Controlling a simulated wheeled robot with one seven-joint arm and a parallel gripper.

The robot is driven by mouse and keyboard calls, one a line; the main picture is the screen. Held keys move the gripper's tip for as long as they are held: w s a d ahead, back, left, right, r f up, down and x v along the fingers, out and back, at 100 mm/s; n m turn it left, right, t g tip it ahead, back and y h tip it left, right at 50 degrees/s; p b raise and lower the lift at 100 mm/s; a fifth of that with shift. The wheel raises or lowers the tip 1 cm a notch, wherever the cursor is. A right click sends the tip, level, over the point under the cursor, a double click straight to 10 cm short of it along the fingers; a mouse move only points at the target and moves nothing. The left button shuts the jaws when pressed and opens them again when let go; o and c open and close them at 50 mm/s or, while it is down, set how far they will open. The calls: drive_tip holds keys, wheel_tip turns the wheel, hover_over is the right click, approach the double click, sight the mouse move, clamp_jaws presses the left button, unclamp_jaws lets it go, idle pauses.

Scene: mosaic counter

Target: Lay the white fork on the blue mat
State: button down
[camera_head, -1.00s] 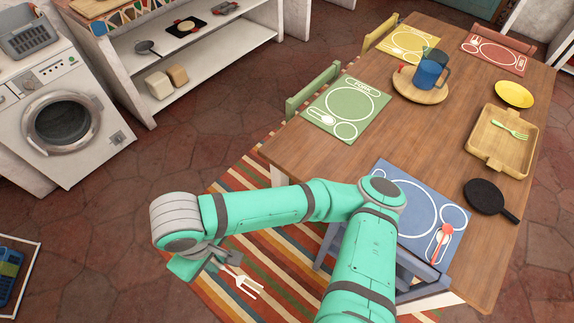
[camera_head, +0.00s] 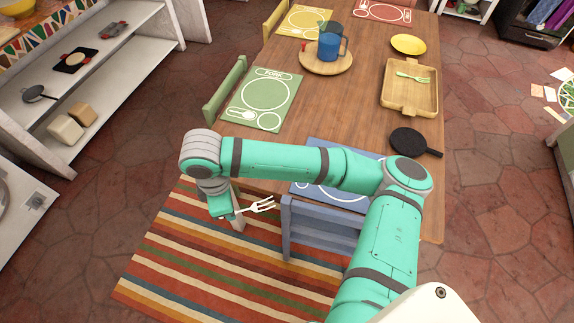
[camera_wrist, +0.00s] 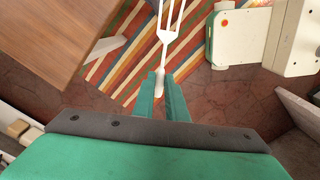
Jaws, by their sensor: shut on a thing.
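The white fork (camera_head: 259,206) is in my gripper (camera_head: 228,214), its tines pointing right in the head view. In the wrist view my gripper (camera_wrist: 162,100) is shut on the handle of the fork (camera_wrist: 168,30), which points away from it. The fork hangs in the air over the striped rug, left of the blue chair. The blue mat (camera_head: 331,194) lies on the near end of the wooden table, right of the gripper. My arm covers much of the mat, including its right part.
A blue chair (camera_head: 318,229) stands at the table's near edge, beside the mat. A black pan (camera_head: 410,142) and a wooden tray (camera_head: 384,99) with a green fork lie beyond. A green mat (camera_head: 262,122) lies at the table's left edge.

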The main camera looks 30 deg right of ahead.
drive_tip(key=w+d+n, duration=0.2)
drive_tip(key=d+n, duration=0.1)
drive_tip(key=d, duration=0.7)
drive_tip(key=w+d+n, duration=0.2)
drive_tip(key=d+n, duration=0.1)
drive_tip(key=d, duration=0.7)
drive_tip(key=s+d+r+n, duration=0.1)
drive_tip(key=s+d+n, duration=0.15)
drive_tip(key=d, duration=0.75)
drive_tip(key=s+d+r+n, duration=0.1)
drive_tip(key=s+d+n, duration=0.15)
drive_tip(key=d, duration=0.75)
drive_tip(key=w+a+f, duration=0.1)
drive_tip(key=a+f, duration=0.2)
drive_tip(key=a, duration=0.1)
drive_tip(key=w+a+f, duration=0.2)
drive_tip(key=a+f, duration=0.1)
drive_tip(key=w+a+f, duration=0.2)
drive_tip(key=a+f, duration=0.1)
drive_tip(key=a, duration=0.1)
drive_tip(key=shift+w+a, duration=0.2)
drive_tip(key=shift+a, duration=0.15)
drive_tip(key=shift+w+a+f, duration=0.1)
drive_tip(key=shift+a+f, duration=0.15)
drive_tip(key=shift+f, duration=0.05)
drive_tip(key=shift+w+a+f, duration=0.1)
drive_tip(key=shift+a+f, duration=0.05)
drive_tip(key=shift+f, duration=0.8)
drive_tip(key=shift+a+f, duration=0.1)
drive_tip(key=shift+f, duration=0.85)
